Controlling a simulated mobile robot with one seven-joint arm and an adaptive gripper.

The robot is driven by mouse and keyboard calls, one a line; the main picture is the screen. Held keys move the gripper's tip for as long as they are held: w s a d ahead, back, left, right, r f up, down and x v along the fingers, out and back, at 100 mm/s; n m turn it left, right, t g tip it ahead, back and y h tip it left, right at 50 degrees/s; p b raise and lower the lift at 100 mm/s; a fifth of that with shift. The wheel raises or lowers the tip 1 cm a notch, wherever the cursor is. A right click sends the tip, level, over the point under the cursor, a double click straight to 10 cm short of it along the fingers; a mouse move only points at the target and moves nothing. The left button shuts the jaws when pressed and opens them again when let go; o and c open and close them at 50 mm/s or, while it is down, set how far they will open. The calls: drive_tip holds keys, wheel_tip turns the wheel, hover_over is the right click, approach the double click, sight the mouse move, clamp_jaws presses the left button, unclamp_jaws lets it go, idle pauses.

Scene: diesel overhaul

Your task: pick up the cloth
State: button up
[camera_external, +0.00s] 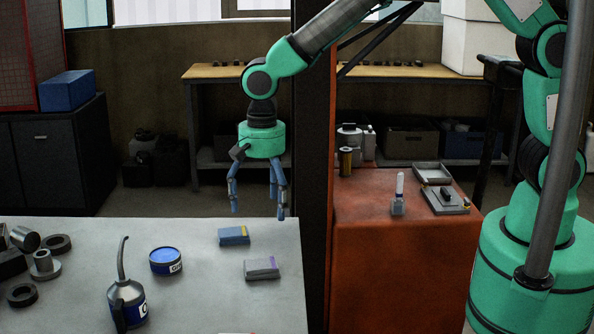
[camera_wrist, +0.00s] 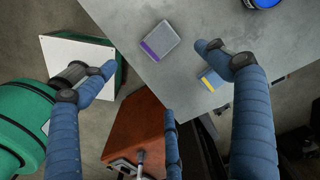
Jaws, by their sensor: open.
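No item is plainly a cloth. Two small flat blocks, which may be folded cloths or boxes, lie on the grey table (camera_external: 205,300). One is grey with a purple end (camera_external: 261,268); it also shows at top centre in the wrist view (camera_wrist: 160,41). The other is blue-grey with a yellow end (camera_external: 233,236), partly behind a finger in the wrist view (camera_wrist: 212,79). My gripper (camera_external: 257,208) is open and empty, fingers pointing down, above and near the table's far right corner. Its blue fingers spread wide in the wrist view (camera_wrist: 155,75), touching neither block.
A blue tin (camera_external: 166,261), an oil can (camera_external: 128,304) and several metal rings and parts (camera_external: 45,264) stand left on the table. A dark post (camera_external: 312,170) rises just right of my gripper. An orange cabinet (camera_external: 400,265) with trays stands beyond it.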

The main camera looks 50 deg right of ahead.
drive_tip(key=shift+s+a+f, duration=0.2)
drive_tip(key=shift+a+f, duration=0.45)
drive_tip(key=shift+a, duration=0.15)
drive_tip(key=shift+f, duration=0.1)
drive_tip(key=b, duration=0.1)
hover_over(261, 264)
drive_tip(key=shift+f, duration=4.2)
drive_tip(key=shift+f+b, duration=0.6)
drive_tip(key=shift+f, duration=2)
drive_tip(key=shift+c, duration=0.5)
drive_tip(key=c, duration=1.4)
